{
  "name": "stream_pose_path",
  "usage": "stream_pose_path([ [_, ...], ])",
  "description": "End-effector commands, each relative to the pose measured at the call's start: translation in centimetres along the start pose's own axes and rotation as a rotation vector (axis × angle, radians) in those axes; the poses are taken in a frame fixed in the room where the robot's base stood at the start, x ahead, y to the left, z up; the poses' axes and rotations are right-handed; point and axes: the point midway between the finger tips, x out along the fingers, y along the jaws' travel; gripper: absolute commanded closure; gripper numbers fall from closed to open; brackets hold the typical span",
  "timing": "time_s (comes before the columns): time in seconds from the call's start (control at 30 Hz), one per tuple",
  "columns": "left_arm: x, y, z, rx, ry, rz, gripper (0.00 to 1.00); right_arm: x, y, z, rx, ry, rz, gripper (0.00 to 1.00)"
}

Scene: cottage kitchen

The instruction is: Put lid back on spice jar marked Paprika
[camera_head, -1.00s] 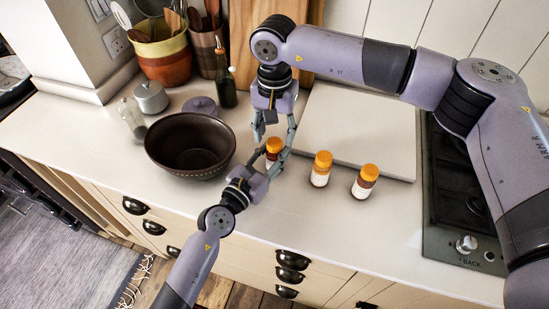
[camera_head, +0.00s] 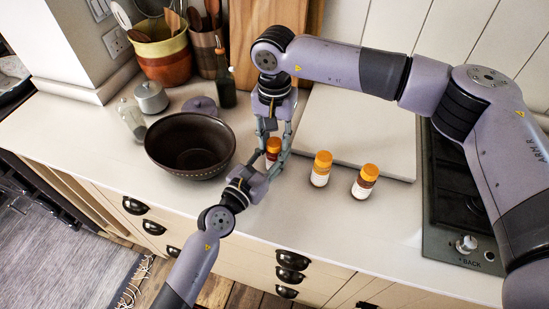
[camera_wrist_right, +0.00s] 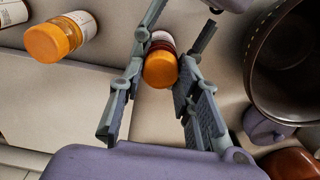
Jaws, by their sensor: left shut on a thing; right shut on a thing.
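A spice jar with an orange lid (camera_head: 273,145) stands on the counter right of the brown bowl. Its label cannot be read. My left gripper (camera_head: 266,167) reaches in from the front and is shut on the jar's body, which the fingers partly hide. My right gripper (camera_head: 273,140) comes down from above with its fingers at either side of the lid, shut on it. In the right wrist view the lid (camera_wrist_right: 160,70) sits on top of the jar between the fingers; whether it is fully seated cannot be told.
Two more orange-lidded jars stand to the right, one nearer (camera_head: 321,168) and one farther right (camera_head: 365,181). A brown bowl (camera_head: 190,145) is close on the left. A pale board (camera_head: 360,125) lies behind. The counter front is clear.

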Motion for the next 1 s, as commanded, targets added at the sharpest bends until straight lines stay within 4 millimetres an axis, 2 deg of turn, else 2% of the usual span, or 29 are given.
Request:
stream_pose_path([
  [0.23,0.0,-0.01,-0.02,0.0,0.001,0.0,1.0,-0.02,-0.02,0.01,0.0,0.0,-0.001,1.0],
  [0.37,0.0,-0.02,-0.02,0.0,0.001,0.0,1.0,-0.01,-0.02,0.01,0.013,0.0,-0.001,1.0],
  [0.47,0.0,-0.02,-0.03,0.0,0.001,0.0,1.0,0.0,-0.02,0.02,0.102,-0.001,-0.001,1.0],
  [0.57,0.0,-0.02,-0.03,0.0,0.001,0.0,1.0,0.02,-0.01,0.02,0.285,-0.002,-0.001,1.0],
  [1.0,0.0,-0.03,-0.03,0.001,0.001,-0.001,1.0,0.08,0.01,0.04,1.276,-0.007,-0.002,1.0],
])
